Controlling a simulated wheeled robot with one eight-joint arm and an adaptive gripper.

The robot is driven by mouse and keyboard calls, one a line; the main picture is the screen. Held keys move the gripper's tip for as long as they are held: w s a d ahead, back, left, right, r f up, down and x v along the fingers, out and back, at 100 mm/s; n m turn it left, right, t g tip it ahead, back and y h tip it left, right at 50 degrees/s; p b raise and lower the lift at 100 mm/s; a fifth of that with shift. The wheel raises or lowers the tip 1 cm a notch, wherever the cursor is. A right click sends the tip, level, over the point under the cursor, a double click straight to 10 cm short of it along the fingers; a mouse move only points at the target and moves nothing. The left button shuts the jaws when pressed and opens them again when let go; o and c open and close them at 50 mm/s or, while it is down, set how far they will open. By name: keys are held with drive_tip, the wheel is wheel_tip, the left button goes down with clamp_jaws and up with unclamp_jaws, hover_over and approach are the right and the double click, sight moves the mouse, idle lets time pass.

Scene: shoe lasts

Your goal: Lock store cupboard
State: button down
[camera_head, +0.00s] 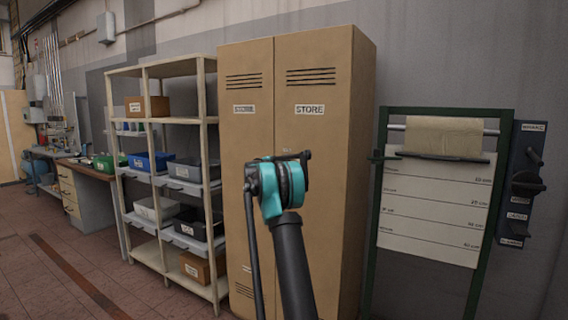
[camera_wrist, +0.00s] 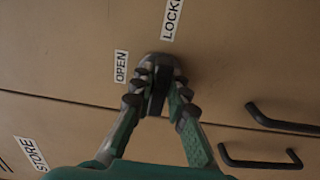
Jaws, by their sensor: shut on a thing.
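The tan store cupboard (camera_head: 322,75) stands tall in the middle of the head view, its two doors closed. My gripper (camera_wrist: 160,87) is shut on this knob, a finger on each side. Which label the knob points to is unclear. In the head view, my arm hides the knob and fingertips.
Two black door handles (camera_wrist: 283,122) (camera_wrist: 260,160) stick out to the right of the knob in the wrist view. An open shelf (camera_head: 160,70) with bins stands left of the cupboard. A green-framed paper-roll rack (camera_head: 382,190) stands to the right.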

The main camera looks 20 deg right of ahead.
drive_tip(key=c, duration=1.5)
unclamp_jaws()
drive_tip(key=v, duration=1.2)
drive_tip(key=shift+s+f, duration=0.1)
drive_tip(key=shift+s, duration=0.05)
